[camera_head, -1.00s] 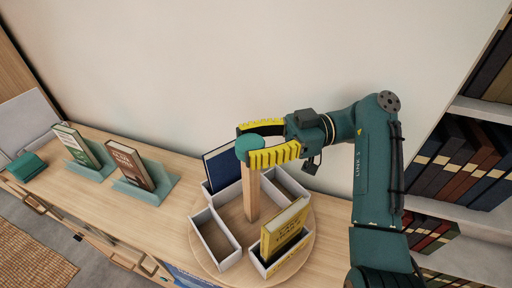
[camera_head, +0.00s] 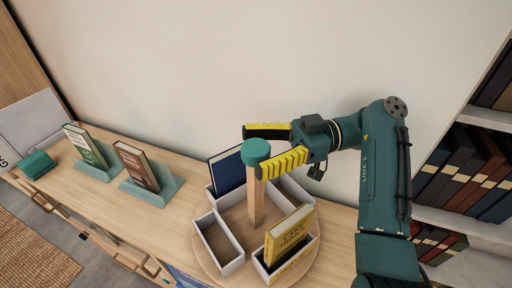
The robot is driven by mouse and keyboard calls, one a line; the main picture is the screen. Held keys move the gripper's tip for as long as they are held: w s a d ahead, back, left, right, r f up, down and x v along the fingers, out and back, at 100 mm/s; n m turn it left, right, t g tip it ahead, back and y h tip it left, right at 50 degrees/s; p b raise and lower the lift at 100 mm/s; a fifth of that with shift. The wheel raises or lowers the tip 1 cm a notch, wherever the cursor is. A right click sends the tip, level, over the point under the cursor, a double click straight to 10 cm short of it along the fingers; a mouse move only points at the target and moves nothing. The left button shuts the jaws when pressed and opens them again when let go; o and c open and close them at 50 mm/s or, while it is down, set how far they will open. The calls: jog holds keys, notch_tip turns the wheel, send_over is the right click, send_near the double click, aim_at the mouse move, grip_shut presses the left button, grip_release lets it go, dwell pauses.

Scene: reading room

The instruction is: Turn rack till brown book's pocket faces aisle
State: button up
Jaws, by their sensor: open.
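The round wooden rack (camera_head: 207,248) stands on the counter with white pockets around a wooden post (camera_head: 255,200) topped by a teal knob (camera_head: 256,151). A blue book (camera_head: 228,172) stands in the back-left pocket. A yellow book (camera_head: 289,232) stands in the front-right pocket. The front-left pocket (camera_head: 219,242) is empty; the back-right pocket is partly hidden. The brown book (camera_head: 137,166) leans on a teal stand (camera_head: 160,190) left of the rack, not in a pocket.
A green book (camera_head: 84,146) on another teal stand (camera_head: 103,157) is further left, with a teal object (camera_head: 36,165) at the counter's left end. A bookshelf (camera_head: 470,210) stands at right. Bare counter (camera_head: 180,212) lies between stands and rack.

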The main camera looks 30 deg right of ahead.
notch_tip(320, 180, up, 10)
dwell(0.3)
